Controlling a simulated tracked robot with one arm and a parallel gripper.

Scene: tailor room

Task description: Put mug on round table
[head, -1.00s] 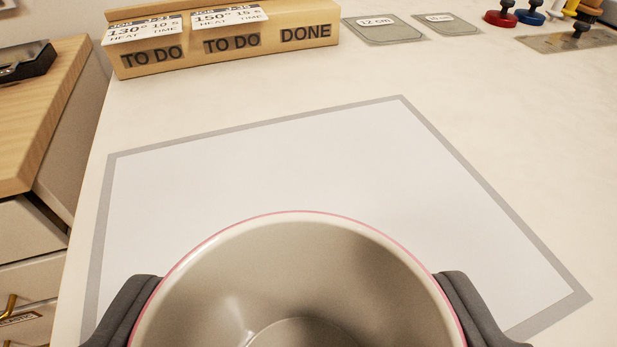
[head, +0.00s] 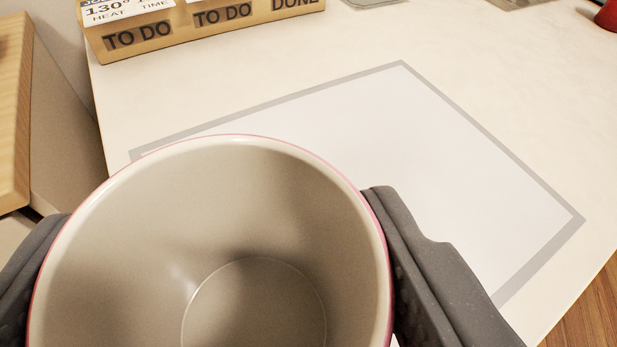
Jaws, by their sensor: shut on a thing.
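The mug (head: 230,215) fills the lower left of the head view. It has a pale grey inside and a pink rim, and I look down into it; it seems empty. My gripper (head: 210,250) is shut on the mug, with one dark finger on each side of it. The mug is in front of a pale worktop with a grey-bordered white sheet. I cannot tell whether its base touches anything, as its underside is hidden. No round table is in view.
The white sheet (head: 440,150) with its grey border lies clear on the worktop (head: 260,75). A wooden card holder (head: 215,22) marked TO DO and DONE stands at the back left. A wooden-topped cabinet (head: 12,110) is at the left. Wooden floor (head: 590,310) shows at the lower right.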

